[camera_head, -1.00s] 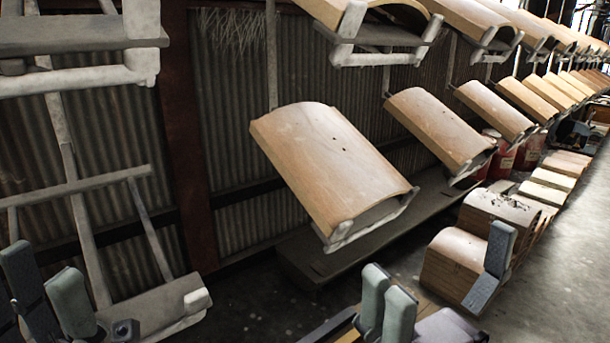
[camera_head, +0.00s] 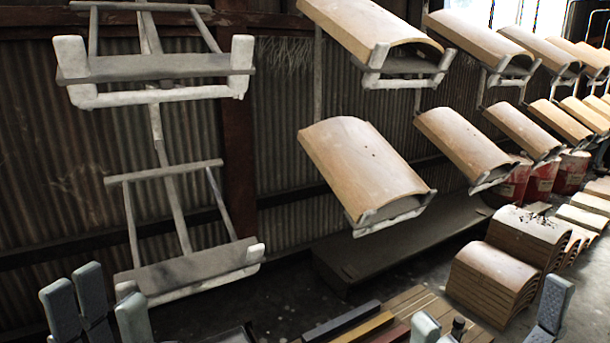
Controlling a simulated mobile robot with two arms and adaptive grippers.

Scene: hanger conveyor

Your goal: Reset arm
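My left gripper (camera_head: 105,312) is at the bottom left, with its grey padded fingers upright and spread apart. Nothing shows between them. It is in front of and below an empty lower hanger (camera_head: 180,272). My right gripper (camera_head: 488,325) is at the bottom right, partly cut off by the picture edge. Its fingers stand wide apart with no object between them. An empty upper hanger (camera_head: 160,68) hangs above the lower one. Curved tan panels rest on the hangers to the right, the nearest being a lower panel (camera_head: 365,168) and an upper panel (camera_head: 375,30).
Stacked curved panels (camera_head: 492,275) stand on the floor at the right. A slatted wooden pallet (camera_head: 400,308) lies low in front. A long dark bench (camera_head: 400,240) runs under the hangers. Red containers (camera_head: 540,178) stand behind the stacks. A corrugated wall (camera_head: 60,150) closes the back.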

